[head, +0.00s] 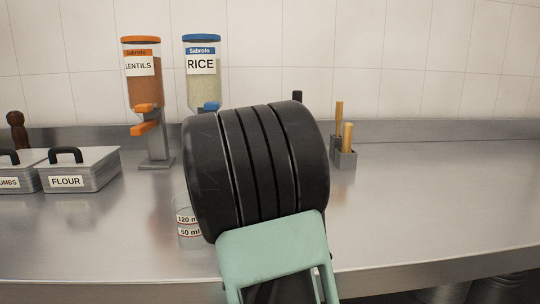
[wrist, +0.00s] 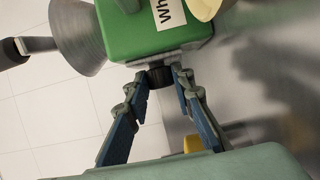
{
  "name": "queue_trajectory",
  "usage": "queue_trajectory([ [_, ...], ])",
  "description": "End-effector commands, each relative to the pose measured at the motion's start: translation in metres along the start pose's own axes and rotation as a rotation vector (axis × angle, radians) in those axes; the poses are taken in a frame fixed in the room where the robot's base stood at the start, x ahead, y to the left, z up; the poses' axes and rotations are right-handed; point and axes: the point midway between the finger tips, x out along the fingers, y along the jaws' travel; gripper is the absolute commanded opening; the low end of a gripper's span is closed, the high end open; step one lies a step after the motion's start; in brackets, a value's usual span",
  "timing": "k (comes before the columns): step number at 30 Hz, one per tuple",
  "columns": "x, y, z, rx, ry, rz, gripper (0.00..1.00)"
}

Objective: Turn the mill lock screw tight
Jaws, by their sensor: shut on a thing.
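The mill shows in the wrist view as a green body (wrist: 125,35) with a metal hopper (wrist: 80,38) and a white label, partly cut off, starting "Wh". A small black knob, which looks like the lock screw (wrist: 160,77), sticks out of the green body towards me. My gripper (wrist: 161,84) is shut on this knob, with a fingertip on either side of it. In the head view my own arm hides the gripper, and the mill cannot be seen there.
A cream bowl rim (wrist: 205,8) sits beside the mill. A clear measuring beaker (head: 188,231) is partly behind my arm. Lentil (head: 145,90) and rice (head: 202,88) dispensers, a flour bin (head: 80,171) and a grey holder (head: 346,160) stand at the back. The counter's right side is clear.

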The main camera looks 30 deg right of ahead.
Motion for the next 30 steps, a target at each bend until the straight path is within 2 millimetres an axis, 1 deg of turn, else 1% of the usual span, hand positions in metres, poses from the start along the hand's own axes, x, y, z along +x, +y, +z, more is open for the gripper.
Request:
queue_trajectory([
  [1, -0.0001, -0.0030, -0.0006, 0.003, 0.002, 0.009, 0.00],
  [10, -0.0001, -0.0026, -0.0008, 0.025, 0.001, 0.060, 0.00],
  [24, -0.0001, -0.0021, -0.0008, 0.029, 0.001, 0.070, 0.00],
  [25, -0.0001, -0.0021, -0.0009, 0.029, 0.001, 0.070, 0.23],
  [27, -0.0001, -0.0020, -0.0008, 0.029, 0.001, 0.070, 0.31],
  [30, -0.0001, -0.0020, -0.0006, 0.029, 0.001, 0.070, 0.40],
])
